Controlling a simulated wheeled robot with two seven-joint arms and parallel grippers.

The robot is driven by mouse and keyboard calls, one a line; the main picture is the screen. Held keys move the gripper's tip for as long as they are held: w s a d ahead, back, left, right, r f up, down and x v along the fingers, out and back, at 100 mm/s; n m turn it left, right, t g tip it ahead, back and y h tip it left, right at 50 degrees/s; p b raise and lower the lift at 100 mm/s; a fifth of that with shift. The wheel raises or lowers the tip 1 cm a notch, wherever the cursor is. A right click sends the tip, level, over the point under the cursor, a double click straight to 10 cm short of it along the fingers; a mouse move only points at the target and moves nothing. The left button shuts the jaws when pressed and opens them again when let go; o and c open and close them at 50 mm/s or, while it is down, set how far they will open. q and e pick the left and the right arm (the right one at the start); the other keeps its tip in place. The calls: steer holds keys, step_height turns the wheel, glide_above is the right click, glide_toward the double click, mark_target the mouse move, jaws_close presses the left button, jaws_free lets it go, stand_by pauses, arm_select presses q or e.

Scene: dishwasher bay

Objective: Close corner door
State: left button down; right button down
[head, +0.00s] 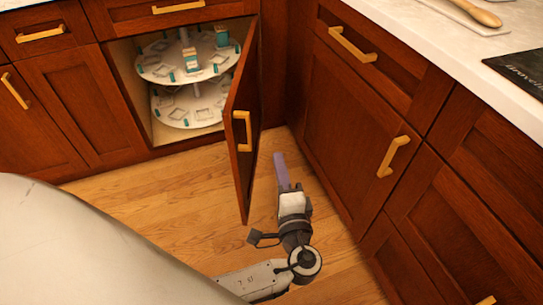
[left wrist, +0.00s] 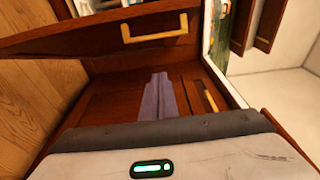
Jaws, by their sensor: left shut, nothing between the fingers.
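The corner door (head: 243,125) is a red-brown wood panel standing open, swung out from the corner cabinet into the room. It has a yellow handle (head: 243,131) on its face. In the left wrist view the door (left wrist: 75,34) crosses the top, with its handle (left wrist: 154,29) near the middle. My left gripper (head: 280,165) is shut and empty, to the right of the door, between it and the right-hand cabinets. Its purple-grey fingers (left wrist: 158,98) also show in the left wrist view. I see a gap between them and the door. My right gripper is not in view.
Inside the open corner cabinet is a two-tier round rack (head: 180,60) holding several small items. Cabinets with yellow handles (head: 393,156) line the right side, close to my left arm. A pale counter (head: 420,30) tops them. The wood floor (head: 160,195) left of the door is clear.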

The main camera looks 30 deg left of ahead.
arm_select(q)
steer(key=w+a, duration=0.4)
steer(key=a, duration=0.5)
steer(key=shift+w, duration=0.4)
